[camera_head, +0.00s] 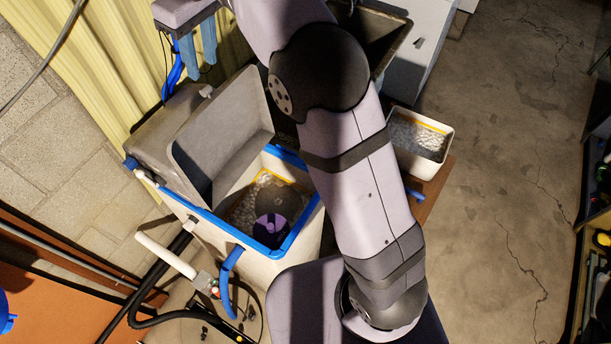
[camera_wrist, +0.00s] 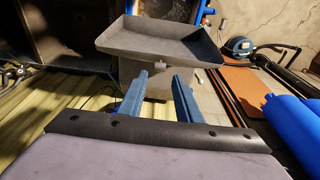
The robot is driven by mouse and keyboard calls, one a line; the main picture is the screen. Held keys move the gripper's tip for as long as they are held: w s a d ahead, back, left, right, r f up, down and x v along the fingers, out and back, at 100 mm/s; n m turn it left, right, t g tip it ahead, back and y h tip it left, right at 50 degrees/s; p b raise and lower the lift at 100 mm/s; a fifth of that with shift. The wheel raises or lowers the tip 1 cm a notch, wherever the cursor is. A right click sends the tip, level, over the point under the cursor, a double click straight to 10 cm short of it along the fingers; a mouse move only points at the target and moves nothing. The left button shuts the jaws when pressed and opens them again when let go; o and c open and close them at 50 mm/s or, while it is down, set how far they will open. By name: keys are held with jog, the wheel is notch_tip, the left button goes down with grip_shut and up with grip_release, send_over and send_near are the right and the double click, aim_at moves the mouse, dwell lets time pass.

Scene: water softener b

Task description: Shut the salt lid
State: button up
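The salt lid (camera_head: 222,135) is a grey, shallow-rimmed panel standing raised, tilted up and back, at the wall side of the softener tank (camera_head: 260,265). The tank's blue-rimmed opening is uncovered, showing white salt and a dark round part with a purple top (camera_head: 270,228). In the wrist view the lid (camera_wrist: 160,40) lies ahead of the fingers, with a small tab at its near edge. My gripper (camera_head: 198,60) is on the wall side of the lid, above and apart from it. In the wrist view my gripper (camera_wrist: 159,92) has its two blue fingers spread with nothing between them.
A yellow corrugated panel (camera_head: 95,70) runs close behind the gripper. A white bin of pale pellets (camera_head: 418,140) stands right of my arm. Pipes and a black hose (camera_head: 150,318) lie at the tank's front left. Concrete floor (camera_head: 500,190) is open at right.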

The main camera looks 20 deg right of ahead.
aim_at(206, 88)
jog(key=f, duration=0.4)
jog(key=w+a+f, duration=0.1)
jog(key=f, duration=0.2)
jog(key=shift+f, duration=0.1)
jog(key=c, duration=0.7)
jog(key=shift+d, duration=0.1)
jog(key=shift+s+d+f+b, duration=0.25)
jog(key=shift+s+d+b, duration=0.1)
jog(key=shift+b, duration=0.5)
jog(key=s+d+f+b, duration=0.1)
jog(key=s+d+b, duration=0.4)
jog(key=b, duration=0.1)
jog(key=shift+s+d, duration=0.15)
jog(key=shift+s, duration=0.05)
